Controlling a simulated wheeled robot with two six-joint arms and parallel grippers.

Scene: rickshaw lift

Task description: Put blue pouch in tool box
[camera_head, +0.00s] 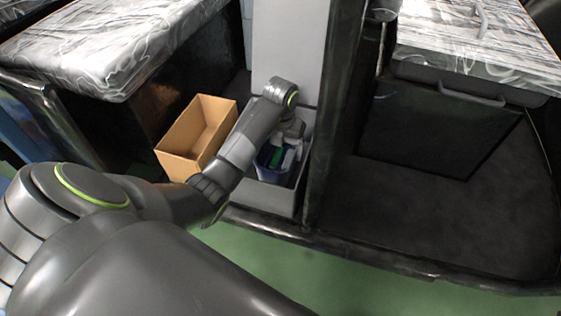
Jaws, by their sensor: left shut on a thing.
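My left arm reaches from the lower left to the grey tool box (262,196) in the middle. My left gripper (284,155) points down into the box and is shut on the blue pouch (268,164). The pouch is at or inside the box opening, partly covered by the gripper. I cannot tell whether it touches the box floor. A small green patch shows beside the pouch. My right gripper is not in view.
An open, empty-looking cardboard box (178,166) stands left of the tool box. A dark post and frame edge (330,120) rises close on the right. A dark bay floor (420,215) is clear farther right. Silver-patterned padded covers (110,45) lie above.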

